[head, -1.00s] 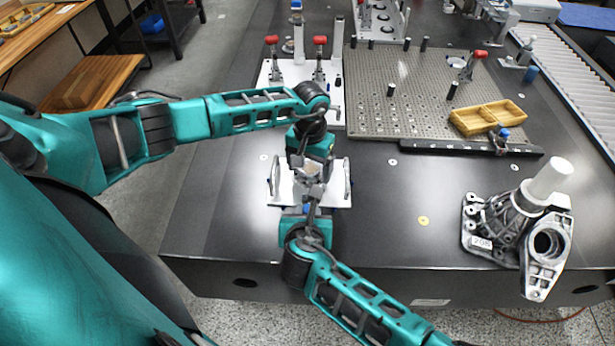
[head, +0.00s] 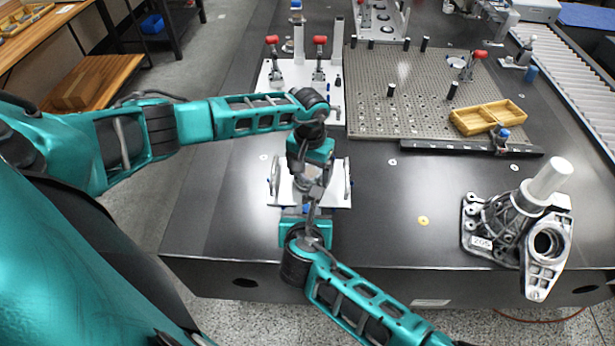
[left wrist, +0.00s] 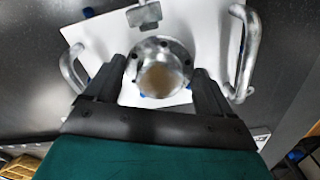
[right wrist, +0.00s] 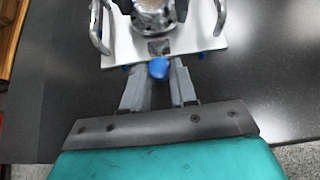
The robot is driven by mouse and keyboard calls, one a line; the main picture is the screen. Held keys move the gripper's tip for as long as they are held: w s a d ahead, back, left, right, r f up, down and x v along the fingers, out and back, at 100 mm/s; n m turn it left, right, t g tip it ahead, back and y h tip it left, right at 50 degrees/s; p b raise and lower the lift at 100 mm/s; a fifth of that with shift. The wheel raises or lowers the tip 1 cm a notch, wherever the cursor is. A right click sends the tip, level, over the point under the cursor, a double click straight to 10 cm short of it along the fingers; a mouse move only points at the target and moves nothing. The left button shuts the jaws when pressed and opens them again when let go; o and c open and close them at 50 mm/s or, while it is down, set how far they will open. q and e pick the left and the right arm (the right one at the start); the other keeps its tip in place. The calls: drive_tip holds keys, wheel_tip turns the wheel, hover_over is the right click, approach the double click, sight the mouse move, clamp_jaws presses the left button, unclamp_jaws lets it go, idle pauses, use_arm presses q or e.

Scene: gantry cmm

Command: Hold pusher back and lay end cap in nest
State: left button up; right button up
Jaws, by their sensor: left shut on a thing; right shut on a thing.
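The end cap is a round metal flange (left wrist: 160,72), held between the fingers of my left gripper (left wrist: 155,88). It is over a pale nest plate (left wrist: 205,25) with a bent metal handle on each side. The plate also shows in the head view (head: 285,190). In the right wrist view the round metal part (right wrist: 155,14) is at the top, over the plate's middle; I cannot tell whether it touches. My right gripper (right wrist: 158,82) is shut on the pusher's blue knob (right wrist: 158,69) at the plate's near edge. A small square metal piece (right wrist: 158,47) lies just beyond the knob.
A large metal casting (head: 510,230) stands at the table's right. A perforated plate (head: 420,100) with a wooden tray (head: 487,117) is behind. Red-handled clamps (head: 320,60) stand beyond the nest. The black tabletop between nest and casting is mostly clear.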

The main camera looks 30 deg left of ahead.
sight(310, 172)
use_arm(q)
drive_tip(key=shift+f, duration=0.6)
use_arm(e)
drive_tip(key=shift+s+d+f, duration=0.1)
drive_tip(key=shift+d+f, duration=0.05)
drive_tip(key=shift+f, duration=0.15)
use_arm(q)
drive_tip(key=o, duration=1)
drive_tip(key=shift+r, duration=3.5)
drive_tip(key=shift+f, duration=0.15)
use_arm(e)
drive_tip(key=shift+w+a, duration=0.3)
drive_tip(key=shift+w, duration=0.15)
drive_tip(key=shift+r, duration=0.1)
drive_tip(key=o, duration=0.9)
drive_tip(key=shift+a+r, duration=0.1)
drive_tip(key=shift+r, duration=0.05)
drive_tip(key=shift+o, duration=0.2)
drive_tip(key=shift+r, duration=0.1)
